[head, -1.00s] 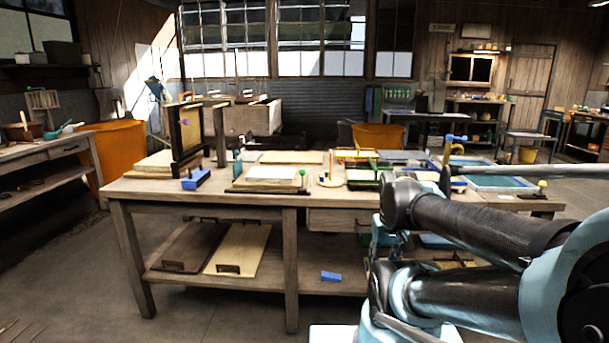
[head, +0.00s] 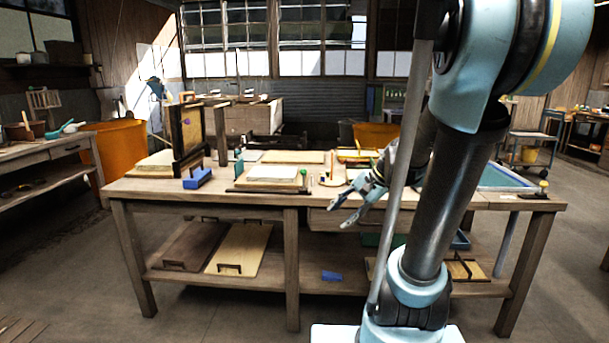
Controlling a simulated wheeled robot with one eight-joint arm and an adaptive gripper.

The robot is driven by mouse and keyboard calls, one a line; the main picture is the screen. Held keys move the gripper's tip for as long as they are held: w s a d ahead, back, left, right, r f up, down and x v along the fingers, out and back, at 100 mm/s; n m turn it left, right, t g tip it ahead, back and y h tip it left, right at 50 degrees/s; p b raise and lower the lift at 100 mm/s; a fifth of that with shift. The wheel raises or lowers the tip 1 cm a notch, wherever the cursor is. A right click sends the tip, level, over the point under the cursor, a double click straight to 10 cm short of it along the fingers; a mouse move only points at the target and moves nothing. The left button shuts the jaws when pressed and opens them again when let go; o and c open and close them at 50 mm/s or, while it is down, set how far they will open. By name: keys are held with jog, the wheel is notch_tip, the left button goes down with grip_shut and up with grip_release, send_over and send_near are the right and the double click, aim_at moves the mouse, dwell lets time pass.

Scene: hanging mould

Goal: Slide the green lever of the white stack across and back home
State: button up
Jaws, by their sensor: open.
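The white stack (head: 271,173) lies on a dark-edged board near the middle of the workbench (head: 150,188). A lever with a small green knob (head: 304,172) stands at the right end of the stack. My gripper (head: 339,215) is open and empty. Its fingers point left and appear in front of the bench's front edge, to the right of and lower in the picture than the green lever. It is apart from the lever; nothing is between its fingers. My arm hides much of the right part of the bench.
A hinged upright frame (head: 187,130) and a blue block (head: 198,178) stand left of the stack. A small round holder with upright sticks (head: 330,178) is just right of the lever. A blue-green tray (head: 503,177) lies at the right end.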

jog(key=w+a+r+m+y, duration=0.1)
jog(key=w+r+m+y, duration=0.15)
jog(key=w, duration=0.35)
jog(key=w+r+m+y, duration=0.1)
jog(key=w+m+y, duration=0.15)
jog(key=w, duration=0.35)
jog(key=m+t+y, duration=0.2)
jog(key=m+y, duration=0.3)
send_near(304, 171)
jog(key=x, duration=0.3)
jog(key=w+x, duration=0.1)
jog(key=x, duration=0.6)
jog(key=shift+w+a+f, duration=0.1)
jog(key=shift+w+f, duration=0.15)
jog(key=shift+f, duration=0.05)
grip_shut()
